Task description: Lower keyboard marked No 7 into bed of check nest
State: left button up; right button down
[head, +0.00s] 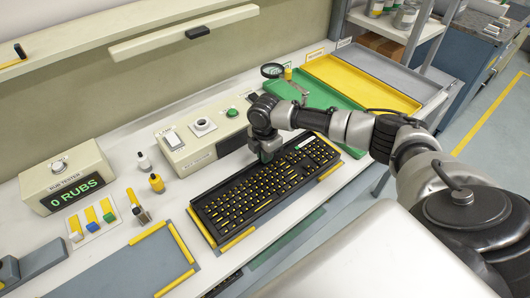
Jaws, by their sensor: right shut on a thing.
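A black keyboard (250,200) with yellow-marked keys lies lengthwise across the middle of the bench in the head view. I cannot read a No 7 on it. Yellow strips of a nest (237,240) show around its left end, front and right end; I take this for the check nest. The keyboard covers most of the bed, and I cannot tell whether it rests on it or hangs just above. My right gripper (266,156) points down at the keyboard's back edge and is shut on it. Its fingertips are partly hidden. My left gripper is out of view.
A beige box with a green button (204,127) stands close behind the keyboard. A second yellow-edged bed (135,272) lies empty at left. A rub tester (65,180) reads 0 RUBS. Green (320,98) and yellow (365,84) trays lie at back right.

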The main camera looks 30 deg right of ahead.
dwell(0.8)
jog(key=shift+f+p, duration=0.3)
jog(key=shift+f, duration=0.55)
dwell(1.3)
jog(key=c, duration=1.1)
grip_release()
notch_tip(320, 180, up, 7)
jog(key=p, duration=0.7)
